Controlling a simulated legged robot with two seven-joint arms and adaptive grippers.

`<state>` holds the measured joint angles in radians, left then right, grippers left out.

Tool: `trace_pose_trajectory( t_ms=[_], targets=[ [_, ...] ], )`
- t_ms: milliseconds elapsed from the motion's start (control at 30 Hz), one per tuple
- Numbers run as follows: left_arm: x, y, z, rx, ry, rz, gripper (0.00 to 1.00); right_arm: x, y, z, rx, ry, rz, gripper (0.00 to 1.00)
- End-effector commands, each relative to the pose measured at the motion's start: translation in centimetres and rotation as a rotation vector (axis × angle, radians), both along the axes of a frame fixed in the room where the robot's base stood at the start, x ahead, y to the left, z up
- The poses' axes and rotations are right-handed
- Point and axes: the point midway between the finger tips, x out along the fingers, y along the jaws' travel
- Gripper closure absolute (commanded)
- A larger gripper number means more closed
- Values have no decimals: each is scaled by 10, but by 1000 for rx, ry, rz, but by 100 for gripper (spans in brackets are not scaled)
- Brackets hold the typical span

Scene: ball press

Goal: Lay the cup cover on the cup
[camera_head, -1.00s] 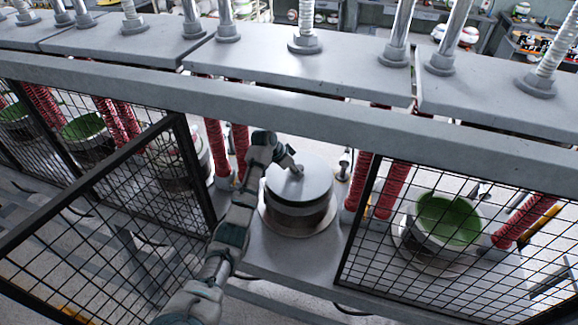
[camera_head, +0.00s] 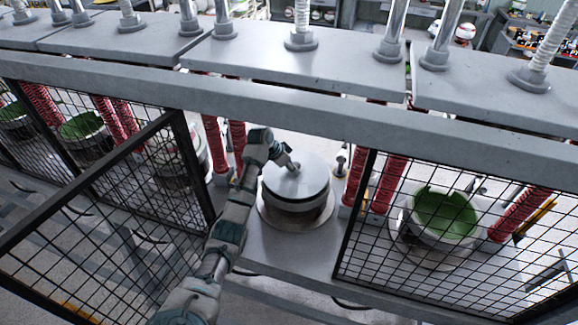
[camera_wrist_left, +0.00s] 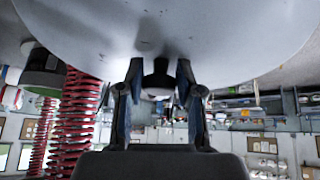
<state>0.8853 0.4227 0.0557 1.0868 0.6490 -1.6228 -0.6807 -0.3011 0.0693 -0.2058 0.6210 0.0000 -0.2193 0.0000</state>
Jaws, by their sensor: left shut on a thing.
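The cup cover (camera_head: 302,177) is a flat grey metal disc. In the head view it lies over the top of the metal cup (camera_head: 297,212), which stands on a press plate; whether it is fully seated I cannot tell. My left gripper (camera_head: 292,166) is shut on the knob of the cover, reaching in from the left. In the left wrist view the gripper's two fingers (camera_wrist_left: 158,85) close around the dark knob, and the cover (camera_wrist_left: 165,30) fills the upper part. The inside of the cup is hidden. My right gripper is not in view.
An open mesh gate (camera_head: 95,215) stands left and another mesh panel (camera_head: 440,240) right. Red springs (camera_head: 388,185) flank the cup. A heavy grey beam (camera_head: 270,108) crosses above. An open green-lined cup (camera_head: 445,215) stands at right.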

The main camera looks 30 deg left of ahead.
Motion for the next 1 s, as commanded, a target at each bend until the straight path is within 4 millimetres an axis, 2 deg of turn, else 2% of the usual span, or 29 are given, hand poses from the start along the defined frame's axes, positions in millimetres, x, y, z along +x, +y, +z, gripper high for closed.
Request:
trace_pose_trajectory(
  t_ms=[200, 400, 533, 800, 1000],
  targets=[
    [-1, 5, 0, -4, -3, 0, 100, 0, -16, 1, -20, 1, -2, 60],
    [-1, 11, -2, -8, -3, 1, 100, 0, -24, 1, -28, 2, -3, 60],
    [-1, 12, -2, -9, -3, 1, 100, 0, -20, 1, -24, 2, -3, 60],
    [1, 10, 0, -4, -3, 0, 100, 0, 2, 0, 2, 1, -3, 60],
    [3, 8, 1, -1, -3, -1, 100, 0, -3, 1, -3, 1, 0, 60]
  ],
)
